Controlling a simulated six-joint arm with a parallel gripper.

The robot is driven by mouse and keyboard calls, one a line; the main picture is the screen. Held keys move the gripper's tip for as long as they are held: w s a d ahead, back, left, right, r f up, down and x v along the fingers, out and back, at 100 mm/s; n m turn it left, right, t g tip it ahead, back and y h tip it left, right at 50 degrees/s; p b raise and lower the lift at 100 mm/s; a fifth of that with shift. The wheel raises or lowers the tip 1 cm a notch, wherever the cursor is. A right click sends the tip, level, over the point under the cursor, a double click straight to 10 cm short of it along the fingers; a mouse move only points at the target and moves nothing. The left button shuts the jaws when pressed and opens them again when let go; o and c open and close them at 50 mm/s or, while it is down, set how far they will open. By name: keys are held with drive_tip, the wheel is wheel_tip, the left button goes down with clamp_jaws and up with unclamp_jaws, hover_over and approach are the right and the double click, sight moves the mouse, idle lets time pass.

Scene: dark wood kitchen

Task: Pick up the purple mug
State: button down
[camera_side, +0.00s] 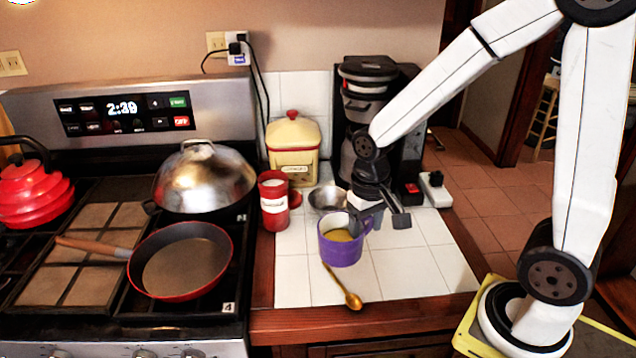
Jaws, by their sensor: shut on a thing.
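The purple mug (341,249) stands upright on the white tiled counter, with a yellowish inside showing at its open top. My gripper (366,226) reaches down from the upper right and is shut on the mug at its right rim. The mug's right edge and handle area are partly hidden by the fingers. I cannot tell whether its base is touching the tiles or just clear of them.
A golden spoon (344,288) lies in front of the mug. A metal bowl (326,199), a red canister (273,203) and a coffee maker (366,80) stand behind it. A red pan (185,284) sits on the stove at left. Tiles at right front (425,272) are clear.

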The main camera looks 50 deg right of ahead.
idle(0.9)
drive_tip(key=w+d+n, duration=0.4)
drive_tip(key=w+n, duration=0.5)
drive_tip(key=n, duration=0.1)
drive_tip(key=w+d+f+n, duration=0.1)
drive_tip(key=w+d+n, duration=0.4)
drive_tip(key=w+n, duration=0.4)
drive_tip(key=w+d+n, duration=0.4)
drive_tip(key=w+n, duration=0.5)
drive_tip(key=n, duration=0.2)
drive_tip(key=shift+w+d+f, duration=0.25)
drive_tip(key=shift+d+f, duration=0.05)
drive_tip(key=shift+f, duration=0.1)
drive_tip(key=shift+f+t+h, duration=0.15)
drive_tip(key=shift+t+h, duration=0.15)
drive_tip(key=shift+h, duration=0.2)
drive_tip(key=shift+w+d+f+t+h, duration=0.2)
drive_tip(key=shift+f+t+h, duration=0.1)
drive_tip(key=shift+t+h, duration=0.5)
drive_tip(key=shift+f+t, duration=0.1)
drive_tip(key=shift+t, duration=0.2)
